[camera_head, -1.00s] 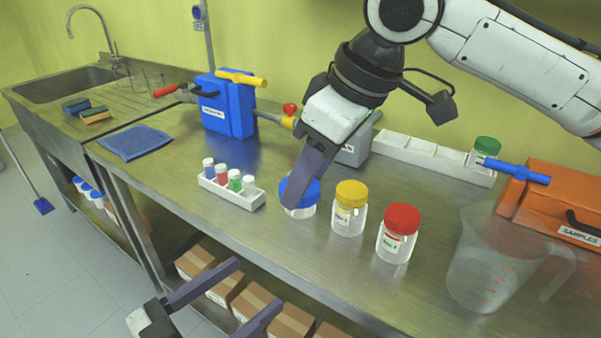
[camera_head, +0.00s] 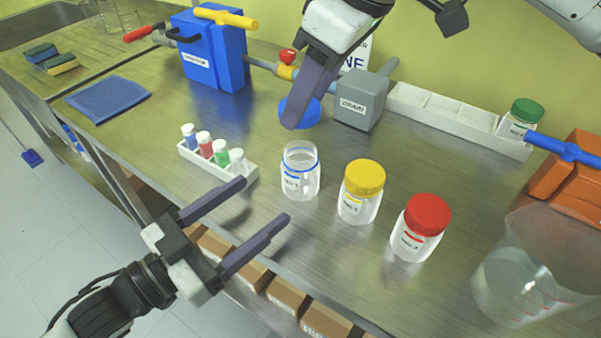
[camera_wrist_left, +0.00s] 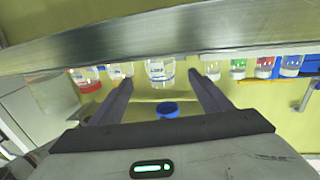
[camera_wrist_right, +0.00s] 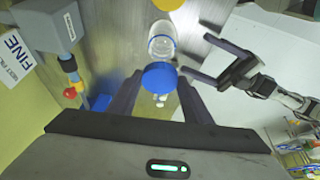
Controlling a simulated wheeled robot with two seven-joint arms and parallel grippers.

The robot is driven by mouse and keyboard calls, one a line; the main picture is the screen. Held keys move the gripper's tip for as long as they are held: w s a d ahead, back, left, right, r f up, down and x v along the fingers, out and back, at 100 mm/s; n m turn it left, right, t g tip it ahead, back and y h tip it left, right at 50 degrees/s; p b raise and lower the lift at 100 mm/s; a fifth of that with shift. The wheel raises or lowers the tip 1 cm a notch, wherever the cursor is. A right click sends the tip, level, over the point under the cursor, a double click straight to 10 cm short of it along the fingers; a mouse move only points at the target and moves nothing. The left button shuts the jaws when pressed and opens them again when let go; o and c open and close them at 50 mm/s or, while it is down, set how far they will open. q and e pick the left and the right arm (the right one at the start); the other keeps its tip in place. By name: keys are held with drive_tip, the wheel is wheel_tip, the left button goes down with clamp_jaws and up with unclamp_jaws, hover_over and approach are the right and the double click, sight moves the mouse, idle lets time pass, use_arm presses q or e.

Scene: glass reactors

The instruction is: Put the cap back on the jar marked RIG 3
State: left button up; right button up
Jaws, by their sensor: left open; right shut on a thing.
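An open clear jar with a blue neck ring (camera_head: 300,172) stands upright on the steel bench; its small label is not surely readable. It also shows in the left wrist view (camera_wrist_left: 160,71) and the right wrist view (camera_wrist_right: 161,41). My right gripper (camera_head: 296,116) is shut on a blue cap (camera_head: 305,109), held in the air behind and above the jar, apart from it. The cap shows between the fingers in the right wrist view (camera_wrist_right: 159,75). My left gripper (camera_head: 265,200) is open and empty at the bench's front edge, its fingertips short of the jar.
A yellow-capped jar (camera_head: 360,191) and a red-capped jar (camera_head: 420,228) stand right of the open jar. A white vial rack (camera_head: 217,161) is close on the left. A grey drain block (camera_head: 362,101) stands behind; a clear pitcher (camera_head: 530,270) is at right.

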sight(287, 181)
use_arm(q)
drive_tip(key=x, duration=1.1)
drive_tip(key=shift+f, duration=0.1)
drive_tip(key=shift+a, duration=0.1)
drive_tip(key=c, duration=1.6)
use_arm(e)
drive_tip(key=shift+d+f, duration=0.1)
drive_tip(key=shift+f, duration=2.4)
